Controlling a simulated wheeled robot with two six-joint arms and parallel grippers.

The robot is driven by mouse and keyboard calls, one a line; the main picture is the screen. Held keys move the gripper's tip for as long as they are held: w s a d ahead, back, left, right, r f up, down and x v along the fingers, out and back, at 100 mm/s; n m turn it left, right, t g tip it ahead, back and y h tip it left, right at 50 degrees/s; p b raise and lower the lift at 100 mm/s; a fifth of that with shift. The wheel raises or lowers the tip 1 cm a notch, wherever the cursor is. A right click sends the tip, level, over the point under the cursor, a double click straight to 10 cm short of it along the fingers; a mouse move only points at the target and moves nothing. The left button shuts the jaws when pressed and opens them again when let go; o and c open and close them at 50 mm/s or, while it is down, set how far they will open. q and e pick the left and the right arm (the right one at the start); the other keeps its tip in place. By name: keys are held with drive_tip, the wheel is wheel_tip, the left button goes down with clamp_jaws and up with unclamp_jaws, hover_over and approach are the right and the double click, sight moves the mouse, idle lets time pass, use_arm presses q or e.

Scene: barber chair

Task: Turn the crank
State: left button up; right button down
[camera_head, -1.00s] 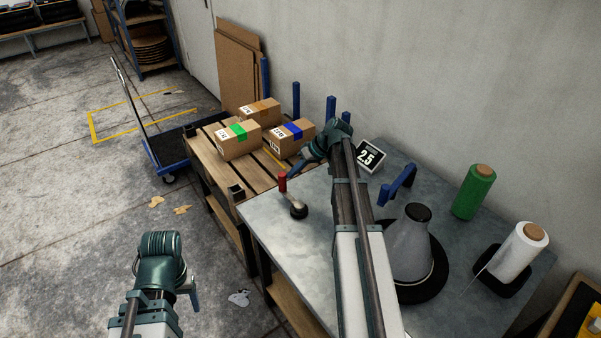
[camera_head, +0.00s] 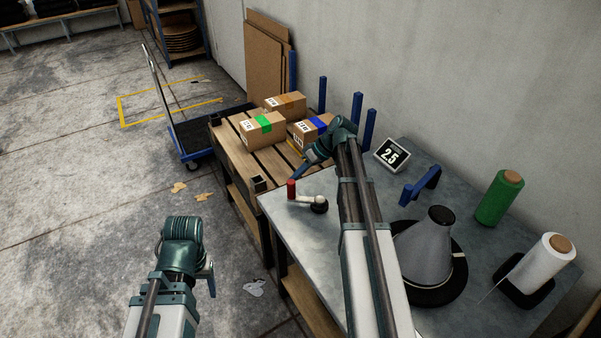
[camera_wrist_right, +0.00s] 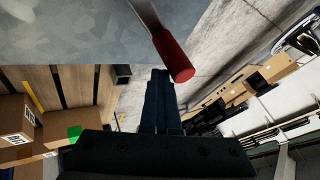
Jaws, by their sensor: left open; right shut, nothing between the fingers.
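The crank has a red upright handle (camera_head: 291,190) on a pale arm, which runs right to a dark round hub (camera_head: 319,206) on the grey table. My right gripper (camera_head: 296,173) is shut and empty, just behind the red handle. In the right wrist view its closed fingers (camera_wrist_right: 160,78) lie beside the red handle (camera_wrist_right: 177,62); whether they touch it I cannot tell. My left gripper (camera_head: 212,290) is open over the floor, left of the table, its fingers partly hidden.
A display reading 2.5 (camera_head: 392,154), a blue bracket (camera_head: 420,186), a grey cone (camera_head: 425,250), a green spool (camera_head: 499,200) and a white spool (camera_head: 540,265) stand on the table (camera_head: 290,232). Boxes (camera_head: 262,131) sit on slats behind.

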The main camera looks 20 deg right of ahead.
drive_tip(key=shift+s+a+n, duration=0.4)
drive_tip(key=shift+s+a, duration=0.7)
drive_tip(key=shift+s, duration=0.25)
drive_tip(key=shift+s+a, duration=0.35)
drive_tip(key=shift+s, duration=0.4)
drive_tip(key=shift+r, duration=0.1)
drive_tip(key=p, duration=1.1)
approach(293, 183)
drive_tip(key=shift+s+d+r, duration=0.35)
drive_tip(key=shift+s+r, duration=0.2)
drive_tip(key=shift+r, duration=0.15)
drive_tip(key=shift+s+d+r, duration=0.35)
drive_tip(key=shift+s+r, duration=0.15)
drive_tip(key=shift+r, duration=0.25)
